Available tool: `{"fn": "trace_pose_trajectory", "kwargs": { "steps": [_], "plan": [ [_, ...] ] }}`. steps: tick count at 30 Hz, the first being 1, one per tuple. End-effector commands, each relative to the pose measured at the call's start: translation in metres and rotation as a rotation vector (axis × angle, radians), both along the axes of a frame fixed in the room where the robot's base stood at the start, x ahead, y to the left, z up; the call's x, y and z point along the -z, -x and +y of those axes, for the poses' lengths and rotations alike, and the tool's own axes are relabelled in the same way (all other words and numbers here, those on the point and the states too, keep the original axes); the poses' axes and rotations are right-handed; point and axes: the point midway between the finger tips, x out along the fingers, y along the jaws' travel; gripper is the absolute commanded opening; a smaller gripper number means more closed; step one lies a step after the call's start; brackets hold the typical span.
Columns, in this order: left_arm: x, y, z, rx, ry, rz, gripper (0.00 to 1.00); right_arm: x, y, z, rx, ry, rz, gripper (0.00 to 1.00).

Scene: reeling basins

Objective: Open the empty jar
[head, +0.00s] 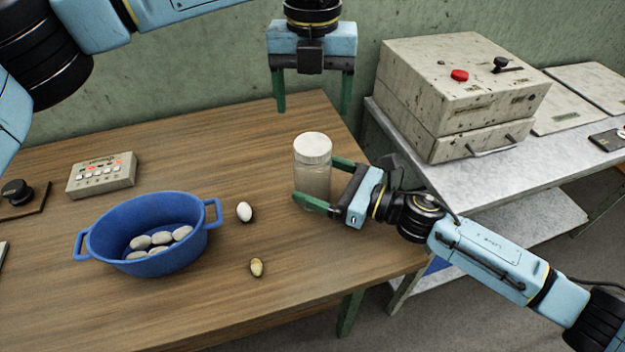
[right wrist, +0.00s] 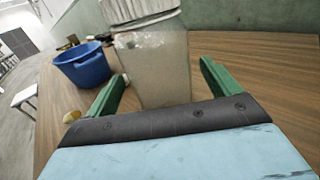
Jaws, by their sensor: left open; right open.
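A clear jar (head: 313,182) with a white lid (head: 312,147) stands upright on the wooden table, near its right edge. The lid sits on the jar. The jar looks empty, with cloudy walls. My right gripper (head: 322,184) is open, with its green fingers on either side of the jar's body. The right wrist view shows the jar (right wrist: 160,70) between the two fingers (right wrist: 160,85), with gaps visible beside it. My left gripper (head: 312,105) is open, pointing down, above and behind the jar, apart from the lid.
A blue basin (head: 185,257) holding several pale cocoons stands left of the jar. A white cocoon (head: 244,212) and a yellowish one (head: 257,267) lie loose between them. A button box (head: 101,176) is at the left. A speckled machine (head: 450,90) stands on the right-hand table.

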Motion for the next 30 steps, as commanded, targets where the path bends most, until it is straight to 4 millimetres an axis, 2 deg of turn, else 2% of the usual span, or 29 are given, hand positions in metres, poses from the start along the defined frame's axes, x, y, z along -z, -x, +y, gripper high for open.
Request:
{"fn": "trace_pose_trajectory", "kwargs": {
  "steps": [6, 15, 30],
  "plan": [
    [0.0, 0.0, 0.0, 0.0, 0.0, 0.0, 0.75, 0.0, -0.007, 0.015, 0.0, 0.0, 0.0, 0.89],
    [0.0, 0.0, 0.0, 0.0, 0.0, 0.0, 0.75, 0.0, -0.008, 0.016, 0.0, 0.0, -0.001, 0.89],
    [0.0, 0.0, 0.0, 0.0, 0.0, 0.0, 0.75, 0.0, -0.008, 0.016, 0.0, 0.0, 0.0, 0.23]
  ]
}}
